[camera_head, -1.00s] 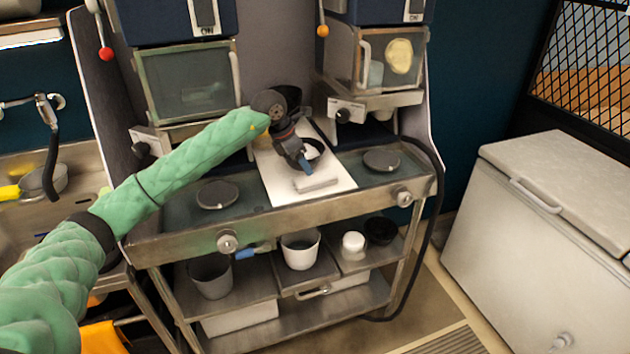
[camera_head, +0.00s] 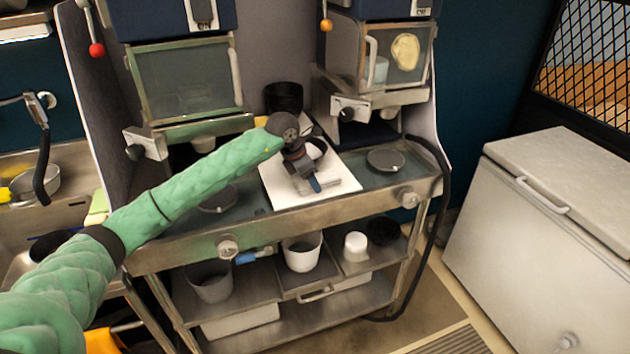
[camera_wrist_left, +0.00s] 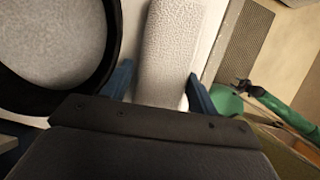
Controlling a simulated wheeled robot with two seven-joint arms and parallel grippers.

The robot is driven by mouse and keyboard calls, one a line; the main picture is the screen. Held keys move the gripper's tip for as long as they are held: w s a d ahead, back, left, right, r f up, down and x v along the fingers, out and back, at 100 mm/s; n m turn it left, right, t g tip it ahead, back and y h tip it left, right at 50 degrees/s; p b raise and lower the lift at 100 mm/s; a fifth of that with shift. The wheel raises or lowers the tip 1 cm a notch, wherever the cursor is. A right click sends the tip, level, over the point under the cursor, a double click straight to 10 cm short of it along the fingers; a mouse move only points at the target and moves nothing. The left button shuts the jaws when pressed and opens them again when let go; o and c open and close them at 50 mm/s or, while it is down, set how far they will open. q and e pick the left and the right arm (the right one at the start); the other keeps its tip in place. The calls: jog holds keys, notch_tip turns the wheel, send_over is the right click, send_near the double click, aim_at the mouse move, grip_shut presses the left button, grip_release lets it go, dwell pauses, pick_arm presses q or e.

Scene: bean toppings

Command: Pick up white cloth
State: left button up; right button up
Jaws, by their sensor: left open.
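The white cloth (camera_head: 343,187) is a small folded pale strip lying near the front of the white board (camera_head: 284,191) on the counter. In the left wrist view the cloth (camera_wrist_left: 172,50) has a textured surface and lies between the two blue fingertips. My left gripper (camera_head: 315,184) points down at the cloth's left part in the head view. In the left wrist view my left gripper (camera_wrist_left: 160,88) is open, with one finger on each side of the cloth. A green arm with a small dark gripper (camera_wrist_left: 243,86), apparently my right, shows at the right there; its jaws are too small to read.
A black-rimmed round container (camera_wrist_left: 55,40) with pale contents is close beside the cloth. Dark round discs (camera_head: 385,160) sit on the counter. Two glass-fronted machines (camera_head: 182,78) stand behind. White tubs (camera_head: 301,252) are on the shelf below. A white chest (camera_head: 530,230) stands right.

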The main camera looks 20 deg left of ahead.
aim_at(319, 178)
pick_arm(q)
jog(key=shift+s+d+r, duration=0.15)
jog(key=shift+s+r, duration=0.1)
jog(key=shift+c, duration=0.4)
jog(key=shift+s+r, duration=0.1)
jog(key=c, duration=0.4)
jog(key=shift+c, duration=0.8)
jog(key=shift+r, duration=0.2)
jog(key=r, duration=0.4)
jog(key=shift+d, duration=0.3)
jog(key=s+d+r, duration=0.2)
jog(key=d+r, duration=0.4)
jog(key=d, duration=0.4)
jog(key=shift+s+d+r, duration=0.2)
jog(key=shift+s+d, duration=0.15)
jog(key=shift+s, duration=0.05)
